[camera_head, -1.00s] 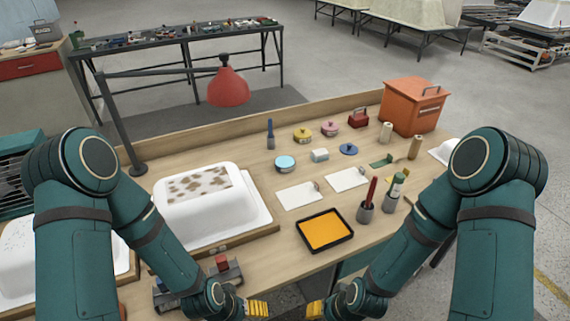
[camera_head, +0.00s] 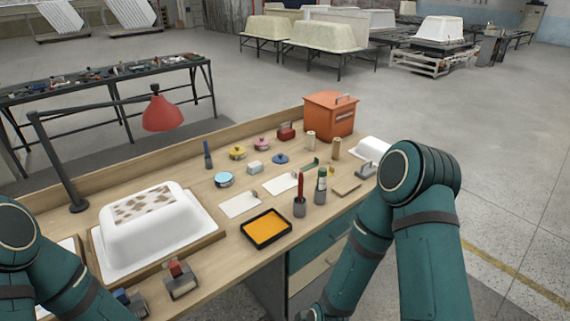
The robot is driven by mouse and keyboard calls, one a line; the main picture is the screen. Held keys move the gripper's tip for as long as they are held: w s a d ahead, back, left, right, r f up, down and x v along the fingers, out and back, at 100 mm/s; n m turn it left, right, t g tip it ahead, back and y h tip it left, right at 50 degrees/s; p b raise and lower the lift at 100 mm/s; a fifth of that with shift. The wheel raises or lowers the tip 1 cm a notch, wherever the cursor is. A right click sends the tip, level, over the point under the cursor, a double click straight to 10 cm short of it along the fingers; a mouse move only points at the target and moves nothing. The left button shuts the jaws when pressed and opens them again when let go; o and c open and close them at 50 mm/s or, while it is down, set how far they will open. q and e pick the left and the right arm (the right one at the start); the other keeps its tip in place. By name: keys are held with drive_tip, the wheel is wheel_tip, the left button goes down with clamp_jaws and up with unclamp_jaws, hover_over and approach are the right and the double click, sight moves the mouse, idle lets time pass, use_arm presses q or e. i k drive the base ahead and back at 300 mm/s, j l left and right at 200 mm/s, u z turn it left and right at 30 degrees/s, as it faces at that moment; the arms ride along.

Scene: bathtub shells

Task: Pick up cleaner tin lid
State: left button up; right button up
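Several small round tins and lids stand towards the back of the wooden workbench. There is a yellow one with a dark knob (camera_head: 237,153), a pink one (camera_head: 262,144), a light blue tin (camera_head: 224,180) and a flat dark blue lid with a knob (camera_head: 280,159). The blue lid appears to lie alone on the bench; I cannot tell for sure which piece is the cleaner tin lid.
A white tub shell (camera_head: 150,228) sits at the left under a red lamp (camera_head: 162,114). An orange box (camera_head: 329,115) stands at the back right. In front are a black tray of orange material (camera_head: 266,229), white sheets (camera_head: 240,204), and a grey cup (camera_head: 300,208).

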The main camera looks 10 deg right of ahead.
sight(280, 159)
drive_tip(key=z, duration=1.3)
drive_tip(key=i+l+z, duration=0.2)
drive_tip(key=i+z, duration=0.15)
drive_tip(key=i, duration=0.2)
drive_tip(key=i+z, duration=0.4)
drive_tip(key=i, duration=0.15)
drive_tip(key=i+z, duration=0.1)
drive_tip(key=i, duration=2.9)
drive_tip(key=i+u, duration=0.4)
drive_tip(key=i, duration=0.2)
drive_tip(key=i+l+u, duration=0.25)
drive_tip(key=i+u, duration=0.2)
drive_tip(key=i, duration=0.15)
drive_tip(key=i+j+u, duration=0.1)
drive_tip(key=i+u, duration=0.15)
drive_tip(key=u, duration=0.25)
drive_tip(key=i+u, duration=0.25)
drive_tip(key=u, duration=0.2)
drive_tip(key=i+u, duration=0.2)
drive_tip(key=u, duration=0.3)
drive_tip(key=i+j+u, duration=0.1)
drive_tip(key=i+u, duration=0.25)
drive_tip(key=i, duration=0.3)
drive_tip(key=i+u, duration=0.35)
drive_tip(key=i, duration=1.8)
drive_tip(key=l, duration=0.05)
